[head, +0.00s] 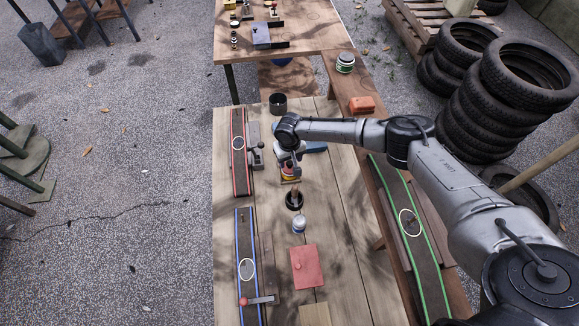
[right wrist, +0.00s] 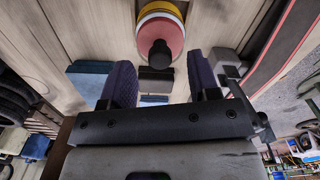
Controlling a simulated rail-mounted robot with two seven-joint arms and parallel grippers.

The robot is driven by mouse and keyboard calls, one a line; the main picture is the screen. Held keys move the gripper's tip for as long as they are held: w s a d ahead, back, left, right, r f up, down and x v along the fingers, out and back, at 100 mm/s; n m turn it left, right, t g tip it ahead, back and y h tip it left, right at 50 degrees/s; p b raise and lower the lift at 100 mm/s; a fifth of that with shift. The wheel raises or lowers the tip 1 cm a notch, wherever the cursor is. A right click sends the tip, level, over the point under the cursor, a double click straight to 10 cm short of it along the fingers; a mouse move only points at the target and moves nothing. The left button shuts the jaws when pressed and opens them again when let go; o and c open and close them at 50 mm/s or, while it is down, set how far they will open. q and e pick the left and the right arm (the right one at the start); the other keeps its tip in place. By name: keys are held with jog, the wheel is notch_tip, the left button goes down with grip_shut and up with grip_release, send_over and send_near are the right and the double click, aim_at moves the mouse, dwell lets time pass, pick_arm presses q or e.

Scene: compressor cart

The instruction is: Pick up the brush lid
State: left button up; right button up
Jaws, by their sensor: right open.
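The brush lid (right wrist: 160,53) appears to be the black knob on top of a red and yellow can (right wrist: 161,24) in the right wrist view. The can also shows in the head view (head: 289,174), partly covered by my gripper. My right gripper (head: 290,163) is over the can on the wooden table. In the right wrist view its two dark fingers (right wrist: 159,66) are open, with the lid ahead of the gap between them. I cannot tell whether a finger touches it. My left gripper is not in view.
A black and brown object (head: 294,200), a silver-white object (head: 299,225) and a red plate (head: 304,266) stand in line nearer on the table. A black cup (head: 278,103) is behind. Red-edged (head: 239,165) and blue-edged (head: 246,285) strips lie left. Stacked tires (head: 490,120) stand right.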

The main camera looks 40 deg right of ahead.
jog(key=shift+f, duration=0.9)
jog(key=shift+c, duration=0.4)
jog(key=c, duration=0.9)
jog(key=shift+c, duration=0.2)
jog(key=shift+r, duration=0.15)
jog(key=shift+r, duration=0.2)
notch_tip(320, 180, up, 3)
jog(key=shift+r, duration=0.2)
jog(key=s+d+r+p, duration=0.2)
jog(key=s+d+r, duration=0.3)
jog(key=s, duration=0.5)
notch_tip(320, 180, up, 2)
jog(key=shift+s+d, duration=0.15)
